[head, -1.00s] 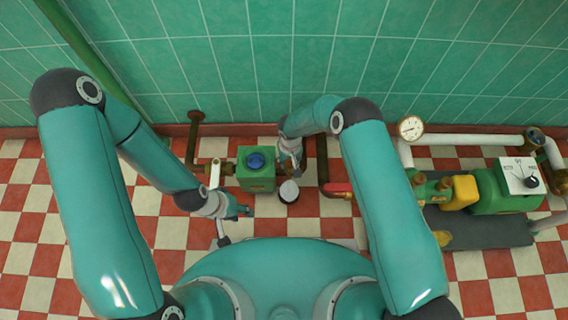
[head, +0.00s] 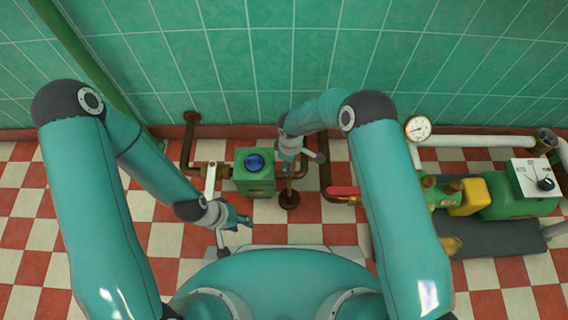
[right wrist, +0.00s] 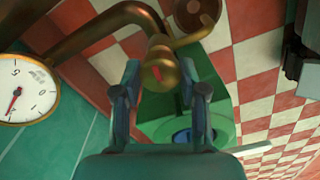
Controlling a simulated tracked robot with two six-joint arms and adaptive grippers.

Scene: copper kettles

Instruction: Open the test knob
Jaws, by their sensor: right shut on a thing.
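The test knob is most likely the small brass knob with a red mark (right wrist: 160,76) in the right wrist view. It sits at the end of brass pipework. The fingers of my right gripper (right wrist: 162,100) stand on either side of it, shut on it. In the head view my right gripper (head: 290,163) is beside the green box with a blue round top (head: 254,172) and hides the knob. My left gripper (head: 240,219) hangs over the floor in front of that box, with nothing seen in it; its finger gap is too small to judge.
A pale lever (head: 210,178) stands left of the box. A red handle (head: 342,191) is on the pipe to the right. A green pump (head: 510,195) on a dark base, with a gauge (head: 417,129), stands further right. Checkered floor (head: 155,238) is clear at left.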

